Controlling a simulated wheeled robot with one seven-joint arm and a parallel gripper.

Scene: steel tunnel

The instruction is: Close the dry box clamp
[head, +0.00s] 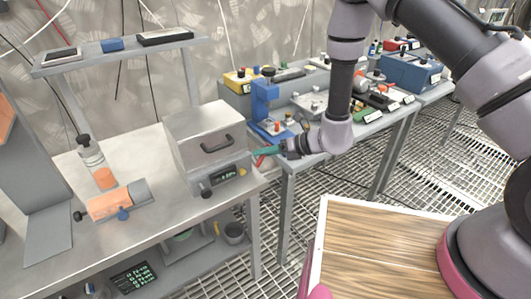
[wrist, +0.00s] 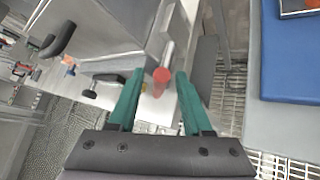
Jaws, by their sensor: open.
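The dry box (head: 205,128) is a grey metal box with a black handle, standing on the steel bench; its side also shows in the wrist view (wrist: 110,25). The clamp is a light metal lever with a red tip (wrist: 161,77) beside the box. In the head view the red tip (head: 261,160) shows small at the box's right side. My gripper (head: 270,151) is at that side with its teal fingers pointing toward the box. In the wrist view my gripper (wrist: 160,82) is open, with the red tip between its fingers. I cannot tell whether they touch it.
The bench (head: 130,170) also holds an orange cylinder device (head: 118,202) and a bottle (head: 97,165). A blue press (head: 265,105) stands on the second table close behind my gripper. A wood-topped surface (head: 375,250) is at the front right. Grated floor shows between the tables.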

